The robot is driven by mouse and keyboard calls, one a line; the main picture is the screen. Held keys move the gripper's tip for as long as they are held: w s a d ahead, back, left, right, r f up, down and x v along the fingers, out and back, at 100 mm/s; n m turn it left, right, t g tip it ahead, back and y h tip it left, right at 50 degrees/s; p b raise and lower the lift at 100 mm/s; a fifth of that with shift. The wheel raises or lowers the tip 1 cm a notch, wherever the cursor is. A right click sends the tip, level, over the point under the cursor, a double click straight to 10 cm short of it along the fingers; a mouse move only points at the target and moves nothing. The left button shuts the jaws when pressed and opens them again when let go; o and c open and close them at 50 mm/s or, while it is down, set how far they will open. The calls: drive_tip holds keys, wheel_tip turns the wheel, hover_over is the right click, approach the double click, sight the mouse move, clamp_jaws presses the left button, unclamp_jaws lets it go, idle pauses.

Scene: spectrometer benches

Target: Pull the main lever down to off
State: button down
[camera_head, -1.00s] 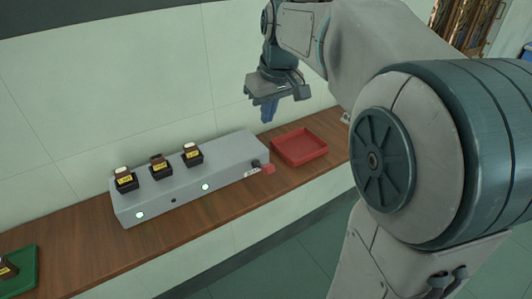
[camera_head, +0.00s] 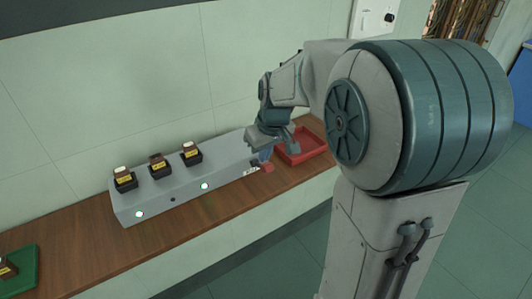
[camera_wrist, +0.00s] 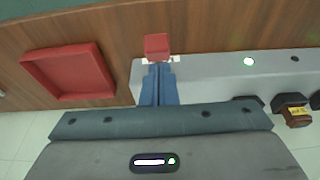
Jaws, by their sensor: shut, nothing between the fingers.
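The main lever has a red block-shaped handle (camera_head: 267,168) at the right end of the front of a long grey unit (camera_head: 225,165). A small white label sits beside it. My gripper (camera_head: 266,156) is low over that end, its blue fingers shut and empty, just above and behind the handle. In the wrist view the shut fingertips (camera_wrist: 158,70) point at the red handle (camera_wrist: 157,43) and overlap its near edge; I cannot tell if they touch. The lever's arm is hidden behind my fingers.
A red tray (camera_head: 306,150) lies right of the unit on the wooden bench (camera_head: 225,206). Several dark labelled holders stand on top of the unit, one a labelled block (camera_head: 190,152). Two front lamps glow, including one lamp (camera_head: 205,186). A green tray (camera_head: 25,262) lies at far left.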

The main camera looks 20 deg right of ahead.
drive_tip(key=shift+s+d+f+b, duration=0.1)
drive_tip(key=shift+s+f+b, duration=0.05)
drive_tip(key=shift+f+b, duration=0.35)
